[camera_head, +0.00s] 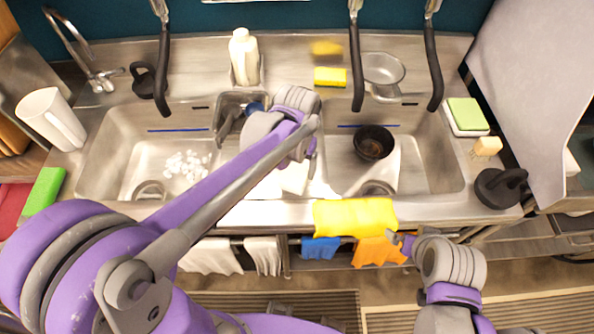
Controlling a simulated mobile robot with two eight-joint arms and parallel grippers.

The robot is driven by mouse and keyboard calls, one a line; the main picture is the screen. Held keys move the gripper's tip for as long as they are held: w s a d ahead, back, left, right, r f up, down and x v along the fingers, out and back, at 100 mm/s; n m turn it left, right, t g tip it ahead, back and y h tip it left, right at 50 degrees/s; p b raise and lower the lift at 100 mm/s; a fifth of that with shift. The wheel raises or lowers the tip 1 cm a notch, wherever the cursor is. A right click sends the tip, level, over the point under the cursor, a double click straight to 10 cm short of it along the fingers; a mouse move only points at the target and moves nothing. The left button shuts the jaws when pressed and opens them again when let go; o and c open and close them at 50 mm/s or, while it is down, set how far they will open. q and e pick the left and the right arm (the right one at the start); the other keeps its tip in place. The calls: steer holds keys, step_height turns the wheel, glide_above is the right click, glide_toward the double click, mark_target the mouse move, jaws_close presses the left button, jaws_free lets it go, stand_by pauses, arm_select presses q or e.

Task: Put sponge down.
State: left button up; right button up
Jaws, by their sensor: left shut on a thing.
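My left gripper (232,121) is over the middle of the double sink, beside its own wrist. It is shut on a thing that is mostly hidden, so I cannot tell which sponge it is. A small blue patch (254,108) shows close to the wrist. A yellow sponge (330,77) lies on the back ledge, apart from both grippers. A green and white sponge (465,112) lies on the right counter, and a green block (44,190) is at the far left. My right gripper (402,242) is by the front edge; its jaws are not clear.
A yellow cloth-like piece (355,217) lies at the sink's front edge. A black bowl (373,142) is in the right basin and white beans (187,165) are in the left basin. A white bottle (244,57) and a metal pan (383,69) stand behind.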

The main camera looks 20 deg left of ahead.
arm_select(q)
steer(key=shift+f, duration=1.3)
